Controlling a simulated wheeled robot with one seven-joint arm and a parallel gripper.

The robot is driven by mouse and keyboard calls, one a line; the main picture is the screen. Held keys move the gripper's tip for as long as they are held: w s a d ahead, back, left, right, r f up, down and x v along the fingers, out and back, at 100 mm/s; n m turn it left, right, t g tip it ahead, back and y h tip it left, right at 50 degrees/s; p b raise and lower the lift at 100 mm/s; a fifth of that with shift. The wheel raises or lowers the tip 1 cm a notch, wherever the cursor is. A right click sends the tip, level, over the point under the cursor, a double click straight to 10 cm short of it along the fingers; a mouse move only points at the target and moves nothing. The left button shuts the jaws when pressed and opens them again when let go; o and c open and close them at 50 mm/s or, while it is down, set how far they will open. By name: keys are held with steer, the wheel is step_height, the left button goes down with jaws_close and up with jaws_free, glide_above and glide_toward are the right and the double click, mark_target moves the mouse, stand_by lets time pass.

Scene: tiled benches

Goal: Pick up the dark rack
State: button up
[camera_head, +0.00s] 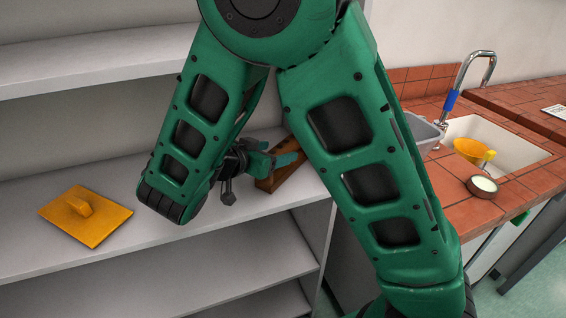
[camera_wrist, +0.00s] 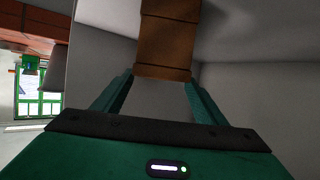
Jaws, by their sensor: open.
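The dark rack is a brown wooden piece (camera_head: 282,178) on the white shelf in the head view, partly hidden behind my arm and gripper. In the wrist view the brown rack (camera_wrist: 167,42) stands straight ahead at the top of the picture. My gripper (camera_head: 276,157) is at the rack in the head view. In the wrist view my gripper (camera_wrist: 157,84) is open, with its two green fingers apart and the rack's near end just beyond or between the fingertips. I cannot tell whether they touch it.
A yellow board with a handle (camera_head: 86,216) lies on the same shelf (camera_head: 130,170) to the left. Shelf boards lie above and below. To the right, a tiled bench (camera_head: 455,215) holds a sink, a grey tub (camera_head: 424,130), a yellow cup (camera_head: 470,150) and a small bowl (camera_head: 482,187).

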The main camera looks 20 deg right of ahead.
mark_target(283, 148)
steer(key=x, duration=0.4)
steer(key=shift+d+r, duration=0.1)
steer(key=shift+d, duration=0.1)
steer(key=c, duration=1.3)
steer(key=shift+a+r, duration=0.1)
steer(key=shift+r, duration=0.05)
